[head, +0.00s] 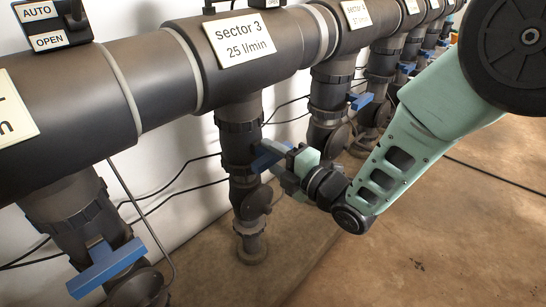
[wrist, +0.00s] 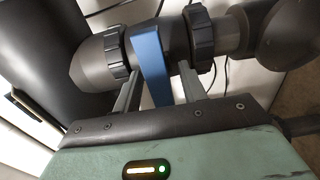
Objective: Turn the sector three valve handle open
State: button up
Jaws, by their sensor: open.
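The sector three valve sits on the vertical pipe below the "sector 3, 25 l/min" label (head: 240,38). Its blue handle (head: 266,158) shows in the head view, partly covered by my gripper (head: 281,166). In the wrist view the blue handle (wrist: 151,60) stands between the two grey fingers of my gripper (wrist: 159,84), one on each side. The fingers are open, with a gap visible on the right of the handle; on the left the finger is close to it, and I cannot tell whether they touch.
Another blue valve handle (head: 106,265) is at the lower left. Further valves with blue handles (head: 361,101) line up toward the back right. A thick horizontal pipe (head: 165,70) runs above them. Thin cables hang along the white wall. The brown floor at right is mostly clear.

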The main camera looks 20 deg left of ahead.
jog(key=shift+c, duration=0.3)
grip_shut()
jog(key=shift+m, duration=0.4)
jog(key=m, duration=0.3)
jog(key=shift+d, duration=0.1)
jog(key=m, duration=0.5)
jog(key=shift+m+p, duration=0.3)
jog(key=m, duration=0.4)
jog(key=shift+p, duration=0.4)
jog(key=m, duration=0.4)
jog(key=shift+p, duration=0.4)
jog(key=shift+f+m, duration=0.1)
jog(key=shift+m, duration=0.4)
